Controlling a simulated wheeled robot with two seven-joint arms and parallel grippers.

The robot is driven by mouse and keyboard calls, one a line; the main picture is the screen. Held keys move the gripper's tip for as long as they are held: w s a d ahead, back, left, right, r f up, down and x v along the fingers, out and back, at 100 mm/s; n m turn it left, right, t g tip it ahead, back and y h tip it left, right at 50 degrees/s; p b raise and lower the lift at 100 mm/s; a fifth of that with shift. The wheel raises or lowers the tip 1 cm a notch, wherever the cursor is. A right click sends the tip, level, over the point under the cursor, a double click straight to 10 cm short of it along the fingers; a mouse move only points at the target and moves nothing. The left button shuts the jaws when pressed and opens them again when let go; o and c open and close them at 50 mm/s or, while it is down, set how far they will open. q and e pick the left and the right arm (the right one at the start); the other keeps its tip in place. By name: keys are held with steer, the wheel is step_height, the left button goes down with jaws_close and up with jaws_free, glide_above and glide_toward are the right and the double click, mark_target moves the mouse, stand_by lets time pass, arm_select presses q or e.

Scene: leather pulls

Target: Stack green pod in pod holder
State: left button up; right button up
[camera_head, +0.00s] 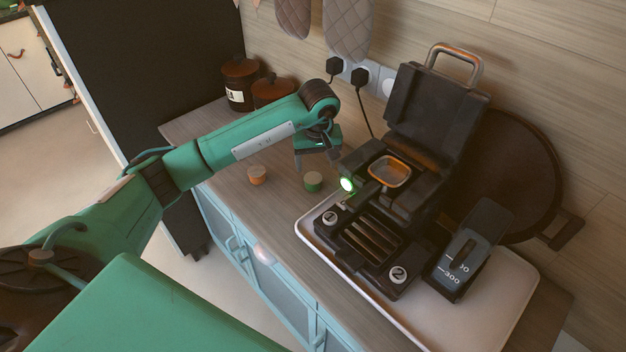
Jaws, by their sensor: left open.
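The green pod (313,182) is a small cylinder with a pale brown top and a green side, upright on the wooden counter. My left gripper (318,162) hangs above and just behind it, fingers pointing down, open and empty. Its fingertips look apart from the pod. A black coffee machine (425,110) with its lid raised stands to the right. A metal-rimmed orange cup in it looks like the pod holder (388,172); no pod shows inside. My right gripper is not in view.
An orange pod (257,176) stands left of the green one. Brown canisters (240,84) stand behind my left arm. The machine sits on a white tray (480,318) with a black container (468,250). A glowing green light (347,185) is on the machine's near side.

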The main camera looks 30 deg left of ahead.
mark_target(313, 178)
arm_select(q)
steer(key=shift+f, duration=0.45)
steer(key=shift+a+f+p, duration=0.1)
steer(key=shift+f+p, duration=0.25)
steer(key=shift+p, duration=0.1)
steer(key=f, duration=0.1)
steer(key=f+p, duration=0.1)
steer(key=f, duration=0.1)
steer(key=shift+a, duration=0.25)
steer(key=shift+f, duration=0.6)
steer(key=c, duration=0.9)
steer(key=shift+c, duration=1)
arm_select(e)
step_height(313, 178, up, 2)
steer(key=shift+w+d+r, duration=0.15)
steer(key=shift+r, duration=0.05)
arm_select(q)
steer(key=shift+r, duration=0.15)
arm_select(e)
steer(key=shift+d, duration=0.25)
